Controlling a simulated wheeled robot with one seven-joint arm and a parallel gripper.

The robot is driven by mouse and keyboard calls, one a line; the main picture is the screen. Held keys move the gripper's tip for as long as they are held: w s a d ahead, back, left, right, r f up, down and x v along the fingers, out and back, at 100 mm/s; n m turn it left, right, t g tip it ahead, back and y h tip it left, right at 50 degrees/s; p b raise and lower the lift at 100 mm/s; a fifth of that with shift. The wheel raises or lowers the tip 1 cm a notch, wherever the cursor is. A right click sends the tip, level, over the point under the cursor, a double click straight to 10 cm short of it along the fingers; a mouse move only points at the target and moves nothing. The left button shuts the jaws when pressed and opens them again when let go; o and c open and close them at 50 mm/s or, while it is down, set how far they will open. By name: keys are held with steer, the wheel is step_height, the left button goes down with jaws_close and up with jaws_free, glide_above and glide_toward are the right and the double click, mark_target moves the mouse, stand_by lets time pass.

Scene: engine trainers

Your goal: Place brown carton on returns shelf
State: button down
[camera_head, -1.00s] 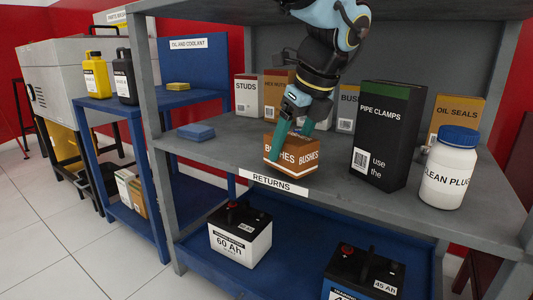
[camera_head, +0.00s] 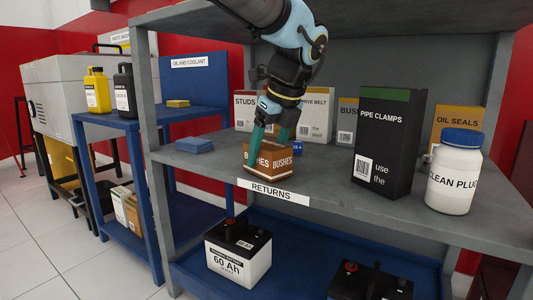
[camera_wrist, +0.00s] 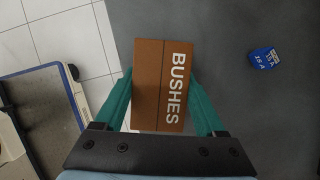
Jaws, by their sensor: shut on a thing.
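The brown carton (camera_head: 268,159) is lettered BUSHES and has a white stripe near its base. It sits on or just above the grey shelf (camera_head: 335,188), near the front edge behind the white RETURNS label (camera_head: 273,192); I cannot tell if it touches. My gripper (camera_head: 270,143) comes down from above with its green fingers on two sides of the carton, shut on it. In the wrist view the carton's top (camera_wrist: 162,85) lies between the two fingers (camera_wrist: 163,105), with floor tiles beyond the shelf edge at left.
The black PIPE CLAMPS box (camera_head: 388,145) and white CLEAN PLUG jar (camera_head: 454,172) stand to the right. A small blue item (camera_wrist: 264,58) lies near the carton. Boxes line the back, and a blue block (camera_head: 194,145) is at left. Batteries (camera_head: 238,252) sit below.

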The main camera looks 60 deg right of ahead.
jaws_free()
steer(key=shift+f, duration=0.1)
steer(key=shift+r, duration=0.35)
steer(key=shift+s+a+r+p, duration=0.2)
steer(key=shift+s+r+p, duration=0.45)
steer(key=shift+p, duration=0.4)
steer(key=s+a+p, duration=0.1)
steer(key=s, duration=0.2)
steer(key=s+a+p, duration=0.1)
steer(key=s, duration=0.2)
steer(key=s+a+p, duration=0.1)
steer(key=s, duration=0.2)
steer(key=shift+s+f, duration=0.25)
steer(key=shift+s+a+f, duration=0.1)
steer(key=shift+s+a, duration=0.1)
steer(key=shift+s, duration=0.35)
